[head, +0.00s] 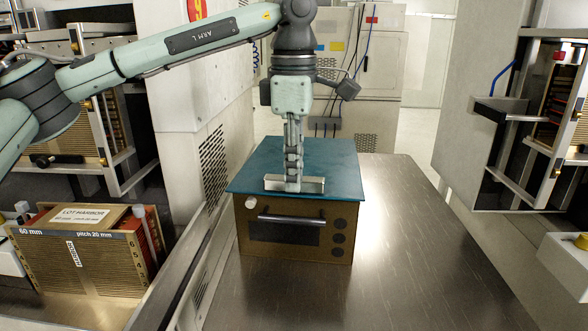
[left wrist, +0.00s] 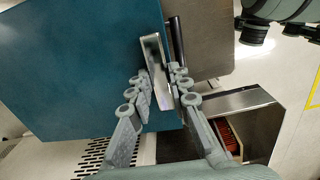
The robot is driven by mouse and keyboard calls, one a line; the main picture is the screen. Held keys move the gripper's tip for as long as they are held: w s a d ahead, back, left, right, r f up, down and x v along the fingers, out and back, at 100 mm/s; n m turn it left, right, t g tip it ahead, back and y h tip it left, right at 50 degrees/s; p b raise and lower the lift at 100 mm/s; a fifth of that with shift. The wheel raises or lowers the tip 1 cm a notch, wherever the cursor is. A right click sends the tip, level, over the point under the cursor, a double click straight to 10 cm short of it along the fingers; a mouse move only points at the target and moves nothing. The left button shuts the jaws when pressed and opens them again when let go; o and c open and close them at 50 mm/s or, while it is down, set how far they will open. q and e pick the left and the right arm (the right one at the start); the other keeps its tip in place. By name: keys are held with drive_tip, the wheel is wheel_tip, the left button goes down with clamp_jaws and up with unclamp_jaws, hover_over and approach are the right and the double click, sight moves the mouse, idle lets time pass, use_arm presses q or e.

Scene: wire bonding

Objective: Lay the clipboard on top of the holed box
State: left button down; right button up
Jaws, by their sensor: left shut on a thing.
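The clipboard (head: 318,165) is a flat teal board with a metal clip (head: 294,184) along its near edge. It lies level over the top of the holed box (head: 334,249), a brown box with a dark window, a bar handle and round holes in its front. The board hides the box's top, and I cannot tell whether it rests fully on it. My left gripper (head: 293,178) points down and is shut on the clip. In the left wrist view the fingers (left wrist: 161,80) sit at the clip, with the teal board (left wrist: 75,65) to the left. My right gripper is not in view.
The box stands on a shiny metal bench (head: 400,270), clear to the right and in front. A ribbed brown lot carrier (head: 95,262) with a labelled top stands at the left. Open racks stand at both sides and a pale cabinet (head: 375,75) behind.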

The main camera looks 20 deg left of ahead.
use_arm(q)
drive_tip(key=shift+f, duration=0.25)
idle(0.4)
drive_tip(key=c, duration=1.3)
unclamp_jaws()
wheel_tip(320, 180, up, 12)
drive_tip(key=shift+s, duration=0.1)
